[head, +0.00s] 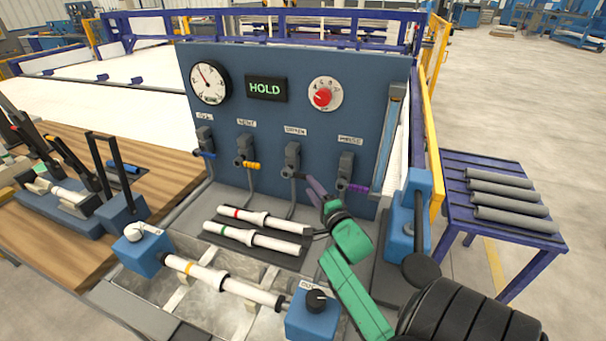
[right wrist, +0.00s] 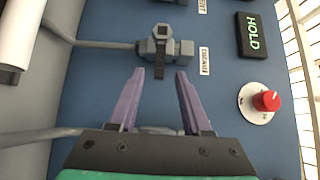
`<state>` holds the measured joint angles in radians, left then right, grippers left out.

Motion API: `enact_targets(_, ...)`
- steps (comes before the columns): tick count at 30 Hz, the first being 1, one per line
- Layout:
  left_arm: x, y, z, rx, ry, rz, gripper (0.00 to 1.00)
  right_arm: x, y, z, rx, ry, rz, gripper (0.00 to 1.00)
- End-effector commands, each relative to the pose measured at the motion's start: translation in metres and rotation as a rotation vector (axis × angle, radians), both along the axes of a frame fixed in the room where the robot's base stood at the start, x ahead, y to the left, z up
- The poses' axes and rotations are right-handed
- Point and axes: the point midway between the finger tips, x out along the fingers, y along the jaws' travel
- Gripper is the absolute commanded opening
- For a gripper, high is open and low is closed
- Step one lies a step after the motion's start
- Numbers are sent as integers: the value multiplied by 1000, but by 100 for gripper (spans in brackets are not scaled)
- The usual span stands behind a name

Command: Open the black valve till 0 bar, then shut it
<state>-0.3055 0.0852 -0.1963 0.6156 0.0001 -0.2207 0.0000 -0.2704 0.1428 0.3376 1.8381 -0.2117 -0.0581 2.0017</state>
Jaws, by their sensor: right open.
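The black valve (head: 292,158) is on the blue panel, third from the left. Its dark handle points right in the head view. In the right wrist view the valve body (right wrist: 165,48) is just ahead of my fingers and its black handle (right wrist: 160,72) points toward them. My right gripper (head: 318,194) is open, with purple fingers to the right of the valve. In the right wrist view the gripper (right wrist: 155,85) straddles the line of the handle, holding nothing. The pressure gauge (head: 210,83) has its needle toward the upper left. The display (head: 266,88) reads HOLD. My left gripper is not in view.
Blue, yellow (head: 250,165) and purple (head: 355,187) handled valves share the panel. A red knob (head: 322,97) is above right. White pipes (head: 265,241) lie below the panel. A blue block with a black knob (head: 316,301) stands in front. Grey pipes lie on a blue table (head: 500,205).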

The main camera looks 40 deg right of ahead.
Motion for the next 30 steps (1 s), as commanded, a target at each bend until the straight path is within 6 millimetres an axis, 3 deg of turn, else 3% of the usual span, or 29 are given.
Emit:
enact_targets(3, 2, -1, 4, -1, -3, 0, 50, 30, -9, 3, -1, -2, 0, 49)
enact_targets(7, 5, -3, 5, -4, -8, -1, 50, 52, -17, 1, 1, 0, -1, 49)
enact_targets(17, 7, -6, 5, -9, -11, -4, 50, 61, -19, 0, 0, 0, 0, 49)
enact_targets(19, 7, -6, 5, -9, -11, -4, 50, 61, -19, 0, 0, 0, 0, 30)
enact_targets(21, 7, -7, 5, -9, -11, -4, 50, 61, -19, 0, 0, 0, 0, 3)
enact_targets(30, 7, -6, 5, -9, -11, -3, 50, 61, -19, 0, 1, 0, 0, 0)
